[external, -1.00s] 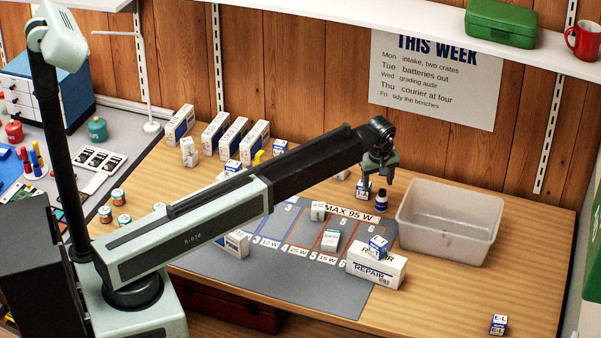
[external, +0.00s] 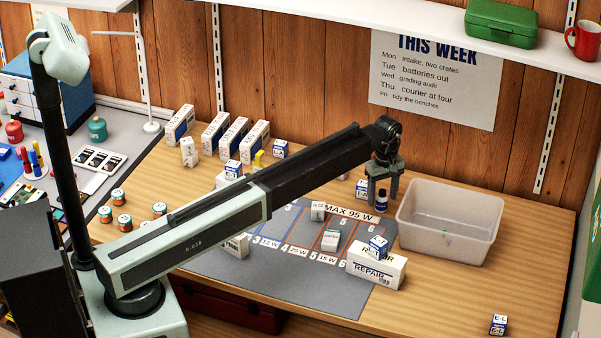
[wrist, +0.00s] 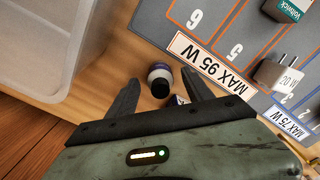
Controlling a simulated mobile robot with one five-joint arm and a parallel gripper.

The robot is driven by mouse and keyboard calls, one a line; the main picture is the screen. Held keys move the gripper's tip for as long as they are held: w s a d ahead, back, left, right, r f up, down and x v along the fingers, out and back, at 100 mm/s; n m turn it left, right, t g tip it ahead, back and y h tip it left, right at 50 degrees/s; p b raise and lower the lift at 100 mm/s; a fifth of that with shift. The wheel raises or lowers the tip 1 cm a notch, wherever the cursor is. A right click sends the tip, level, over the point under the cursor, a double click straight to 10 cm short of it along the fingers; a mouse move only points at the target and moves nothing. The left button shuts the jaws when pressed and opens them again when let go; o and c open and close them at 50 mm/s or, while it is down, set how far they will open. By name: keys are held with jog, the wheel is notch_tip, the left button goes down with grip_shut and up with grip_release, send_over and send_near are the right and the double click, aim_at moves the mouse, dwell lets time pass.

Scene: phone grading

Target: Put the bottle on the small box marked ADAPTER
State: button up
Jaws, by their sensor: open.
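The bottle (external: 381,203) is small and dark with a white label. It stands upright on the wood between the mat and the clear bin. My gripper (external: 383,190) is open, pointing down, with a finger on either side of the bottle in the external view. In the wrist view the bottle (wrist: 160,79) shows between the spread fingertips (wrist: 159,80), with gaps on both sides.
The clear bin (external: 450,246) stands close right of my gripper. A REPAIR box (external: 376,268) with a small box (external: 378,244) on top is at the mat's right edge. A charger (external: 318,211) stands on the mat.

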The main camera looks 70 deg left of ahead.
notch_tip(320, 180, down, 3)
jog(key=shift+r+b, duration=0.1)
jog(key=shift+b, duration=0.65)
jog(key=shift+r, duration=0.15)
grip_shut()
jog(key=shift+r+p, duration=0.55)
jog(key=shift+p, duration=0.25)
notch_tip(320, 180, up, 4)
jog(key=p, duration=0.3)
jog(key=shift+f, duration=0.25)
jog(key=s+d, duration=0.1)
jog(key=s, duration=0.4)
jog(key=s+d, duration=0.2)
jog(key=s, duration=0.3)
jog(key=s+d+p, duration=0.1)
jog(key=s, duration=0.4)
jog(key=shift+s+d+r, duration=0.15)
jog(key=shift+s+r, duration=0.1)
